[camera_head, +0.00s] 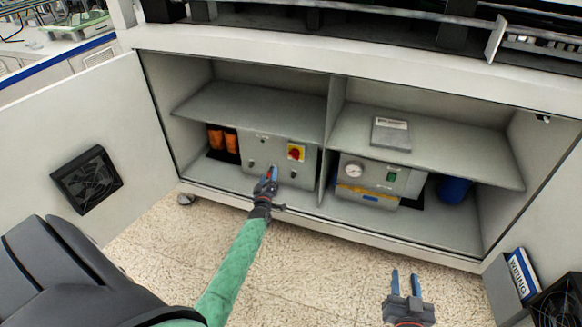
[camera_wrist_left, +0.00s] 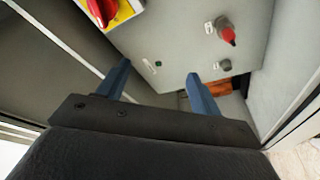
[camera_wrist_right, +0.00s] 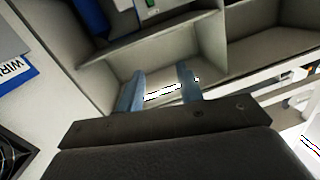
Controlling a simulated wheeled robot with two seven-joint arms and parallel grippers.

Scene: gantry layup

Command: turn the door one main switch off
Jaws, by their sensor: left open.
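The main switch (camera_head: 296,152) is a red rotary knob on a yellow plate, on the grey control box (camera_head: 262,152) in the left compartment of the open cabinet. It also shows at the top left of the left wrist view (camera_wrist_left: 103,10), partly cut off. My left gripper (camera_head: 270,174) is in front of the lower part of the box, below and left of the switch. In the left wrist view its fingers (camera_wrist_left: 160,82) are apart with nothing between them. My right gripper (camera_head: 405,284) is open and empty, low in front of the right compartment.
Two orange parts (camera_head: 223,139) stand left of the box. The right compartment holds a gauge unit (camera_head: 366,181), a blue cylinder (camera_head: 454,190) and a grey case (camera_head: 391,133) on its shelf. The open left door (camera_head: 80,130) has a fan; a wiring binder (camera_head: 522,273) is at the right door.

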